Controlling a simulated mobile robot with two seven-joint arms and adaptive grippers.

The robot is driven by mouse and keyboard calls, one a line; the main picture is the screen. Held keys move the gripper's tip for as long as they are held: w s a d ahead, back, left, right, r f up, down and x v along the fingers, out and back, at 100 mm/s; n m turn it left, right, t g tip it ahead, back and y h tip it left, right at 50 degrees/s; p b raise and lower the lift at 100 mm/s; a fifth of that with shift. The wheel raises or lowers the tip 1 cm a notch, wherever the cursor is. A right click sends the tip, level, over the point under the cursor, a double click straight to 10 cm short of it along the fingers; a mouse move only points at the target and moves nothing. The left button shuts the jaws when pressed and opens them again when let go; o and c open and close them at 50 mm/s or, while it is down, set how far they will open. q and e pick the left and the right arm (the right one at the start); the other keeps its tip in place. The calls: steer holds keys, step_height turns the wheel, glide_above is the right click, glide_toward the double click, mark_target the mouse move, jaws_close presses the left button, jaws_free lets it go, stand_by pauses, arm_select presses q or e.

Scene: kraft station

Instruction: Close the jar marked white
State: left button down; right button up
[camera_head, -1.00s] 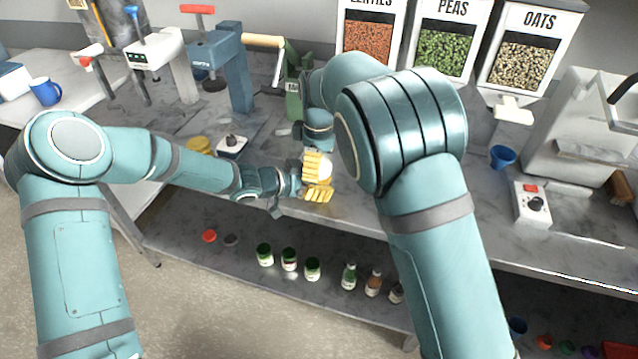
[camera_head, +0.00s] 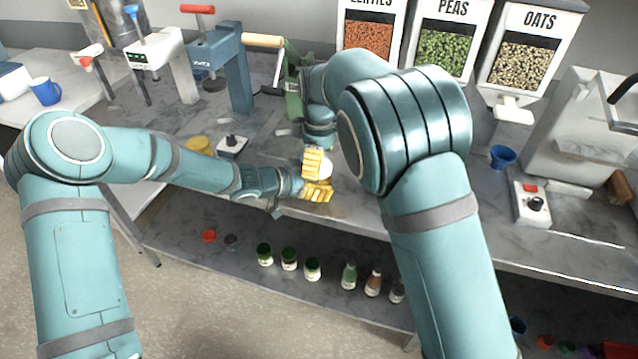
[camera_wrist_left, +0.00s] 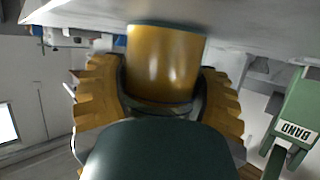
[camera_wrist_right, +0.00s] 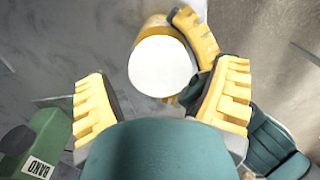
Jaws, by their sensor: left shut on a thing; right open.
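An amber-yellow jar (camera_wrist_left: 165,60) stands at the bench's front edge. My left gripper (camera_wrist_left: 160,88) is shut around its side. In the right wrist view a round white top (camera_wrist_right: 160,65) shows on the jar; I cannot tell how tightly it sits. My right gripper (camera_wrist_right: 160,85) is open above it, with a yellow finger on either side of the white disc and a gap to each. In the head view the white top (camera_head: 325,169) is partly hidden by the right fingers, and the jar body is mostly hidden. No marking on the jar is readable.
A green device labelled BAND (camera_wrist_right: 38,168) stands close behind the grippers. A yellow round item (camera_head: 199,146) and a black-knobbed box (camera_head: 232,145) are at left. Jars (camera_head: 289,259) stand on the lower shelf. A blue cup (camera_head: 502,157) is at right.

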steer(key=shift+r, duration=1.95)
steer(key=shift+o, duration=1.2)
step_height(320, 180, up, 12)
arm_select(q)
jaws_free()
steer(key=shift+a, duration=0.1)
